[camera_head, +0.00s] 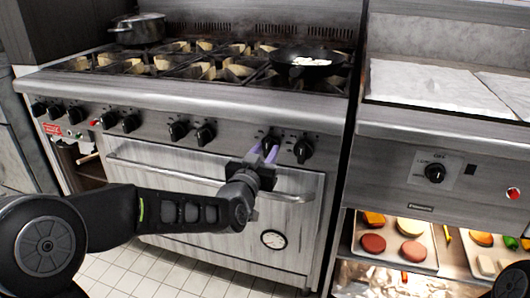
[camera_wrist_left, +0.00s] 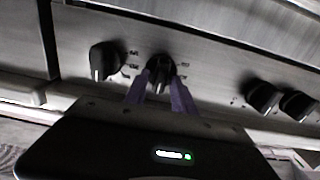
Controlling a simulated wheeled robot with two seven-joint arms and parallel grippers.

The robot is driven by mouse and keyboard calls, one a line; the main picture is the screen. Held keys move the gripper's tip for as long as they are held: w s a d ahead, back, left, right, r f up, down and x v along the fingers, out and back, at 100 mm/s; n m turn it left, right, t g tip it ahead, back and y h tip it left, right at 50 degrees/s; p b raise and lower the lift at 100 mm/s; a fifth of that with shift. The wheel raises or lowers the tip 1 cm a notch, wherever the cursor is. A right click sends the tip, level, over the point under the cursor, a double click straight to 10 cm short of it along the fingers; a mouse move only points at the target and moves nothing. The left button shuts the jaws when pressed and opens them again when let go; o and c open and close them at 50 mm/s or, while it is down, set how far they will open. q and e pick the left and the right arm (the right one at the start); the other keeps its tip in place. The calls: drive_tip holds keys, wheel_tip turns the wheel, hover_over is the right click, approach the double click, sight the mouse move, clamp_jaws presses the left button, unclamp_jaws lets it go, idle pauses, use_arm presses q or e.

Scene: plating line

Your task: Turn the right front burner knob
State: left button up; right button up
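A row of black knobs runs along the stove's front panel. The rightmost stove knob (camera_head: 303,149) has nothing on it; it also shows at the left in the left wrist view (camera_wrist_left: 105,60). My left gripper (camera_head: 263,153) is at the knob just left of it (camera_head: 270,141). In the left wrist view, the purple fingers of the gripper (camera_wrist_left: 161,86) stand on either side of this knob (camera_wrist_left: 160,68), their tips close to its sides. Whether they press on it cannot be told. My right gripper is not in view.
A black pan (camera_head: 308,58) with white food sits on the right rear of the stove top, and a pot (camera_head: 138,28) at the far left. The oven handle (camera_head: 205,180) runs below the knobs. A counter unit with another knob (camera_head: 435,173) stands on the right.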

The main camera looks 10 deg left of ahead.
use_arm(q)
clamp_jaws()
idle(0.5)
drive_tip(key=shift+f+n+b, duration=0.15)
drive_tip(key=shift+n+b, duration=0.55)
drive_tip(key=shift+b, duration=0.15)
drive_tip(key=n+b, duration=0.5)
drive_tip(key=shift+a+f, duration=0.1)
drive_tip(key=shift+a, duration=0.05)
drive_tip(key=shift+n+b, duration=1.15)
drive_tip(key=shift+n, duration=0.05)
drive_tip(key=shift+o, duration=1.2)
unclamp_jaws()
drive_tip(key=shift+r, duration=0.2)
